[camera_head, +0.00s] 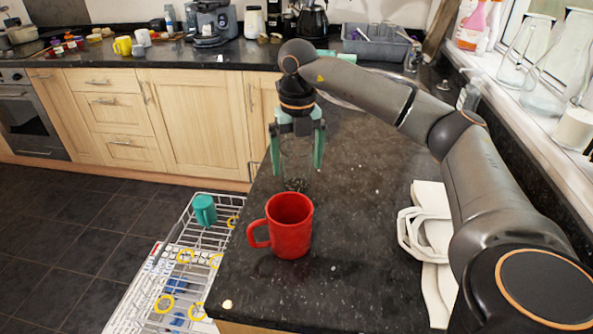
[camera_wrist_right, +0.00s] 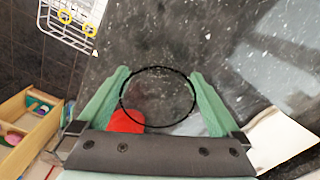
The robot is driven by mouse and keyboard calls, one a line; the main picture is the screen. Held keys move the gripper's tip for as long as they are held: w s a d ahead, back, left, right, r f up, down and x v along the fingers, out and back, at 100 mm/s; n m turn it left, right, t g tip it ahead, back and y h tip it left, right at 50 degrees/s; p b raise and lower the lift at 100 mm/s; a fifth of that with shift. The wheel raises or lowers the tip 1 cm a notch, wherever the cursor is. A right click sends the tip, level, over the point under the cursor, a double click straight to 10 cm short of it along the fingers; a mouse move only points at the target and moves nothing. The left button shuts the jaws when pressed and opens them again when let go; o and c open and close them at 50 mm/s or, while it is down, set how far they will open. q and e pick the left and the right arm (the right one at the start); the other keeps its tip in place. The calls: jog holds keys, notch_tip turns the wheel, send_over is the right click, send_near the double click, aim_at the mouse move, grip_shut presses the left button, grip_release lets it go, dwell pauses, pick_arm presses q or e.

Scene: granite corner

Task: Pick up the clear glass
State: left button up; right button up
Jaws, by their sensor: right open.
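The clear glass (camera_head: 296,180) stands on the dark granite worktop, behind the red mug in the head view. It is see-through and hard to make out there; in the right wrist view its round dark rim (camera_wrist_right: 158,68) shows. My right gripper (camera_head: 297,166) points down over the glass from above. Its green fingers are open, one on each side of the glass. In the right wrist view the fingers (camera_wrist_right: 159,76) flank the rim; I cannot tell whether they touch it. My left gripper is in neither view.
A red mug (camera_head: 290,226) stands close in front of the glass. An open dishwasher rack (camera_head: 215,235) with a teal cup (camera_head: 204,210) is left of the counter edge. White folded items (camera_head: 428,235) lie to the right. A grey dish rack (camera_head: 377,48) stands at the back.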

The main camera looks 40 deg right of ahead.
aim_at(296, 175)
notch_tip(296, 175, down, 4)
jog(key=shift+a+f, duration=0.1)
jog(key=shift+f, duration=0.1)
jog(key=shift+c, duration=0.2)
jog(key=c, duration=1.3)
jog(key=shift+r, duration=0.15)
